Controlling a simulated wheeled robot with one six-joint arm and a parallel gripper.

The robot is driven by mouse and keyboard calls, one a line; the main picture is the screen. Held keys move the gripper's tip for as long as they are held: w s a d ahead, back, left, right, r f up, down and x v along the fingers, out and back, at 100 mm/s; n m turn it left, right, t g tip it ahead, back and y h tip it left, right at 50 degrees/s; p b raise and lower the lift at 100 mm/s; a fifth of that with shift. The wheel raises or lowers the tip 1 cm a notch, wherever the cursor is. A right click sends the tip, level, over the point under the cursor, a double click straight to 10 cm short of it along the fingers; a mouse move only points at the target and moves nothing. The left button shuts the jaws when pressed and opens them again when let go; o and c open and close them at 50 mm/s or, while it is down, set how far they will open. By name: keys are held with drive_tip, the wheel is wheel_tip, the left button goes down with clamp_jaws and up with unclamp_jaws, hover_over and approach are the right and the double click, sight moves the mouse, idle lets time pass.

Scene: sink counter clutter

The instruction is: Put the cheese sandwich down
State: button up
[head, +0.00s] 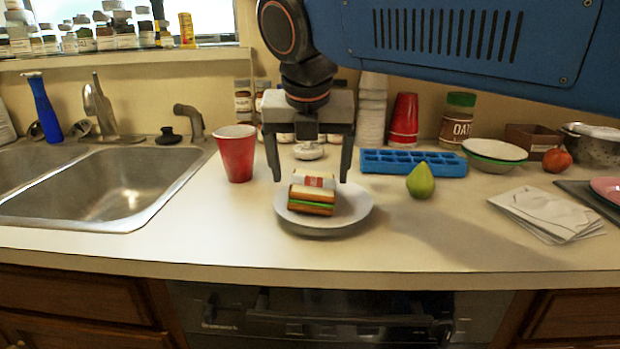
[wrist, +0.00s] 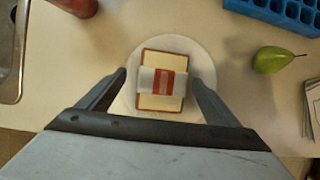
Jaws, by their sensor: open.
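The cheese sandwich (head: 312,193), with a white and red paper band, rests on a white plate (head: 354,207) near the counter's front. The wrist view shows the sandwich (wrist: 162,102) from above, on the plate (wrist: 204,68). My gripper (head: 310,177) is open above the plate, one finger to each side of the sandwich with a gap on both sides. In the wrist view my gripper (wrist: 161,78) also straddles it without touching.
A red cup (head: 236,154) stands left of the plate, with the sink (head: 110,185) beyond it. A green pear (head: 421,181) and a blue ice tray (head: 413,163) are on the right. Napkins (head: 547,214) lie farther right. The counter's front strip is clear.

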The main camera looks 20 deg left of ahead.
drive_tip(key=v, duration=1)
drive_tip(key=shift+s+r, duration=0.15)
drive_tip(key=shift+d, duration=0.1)
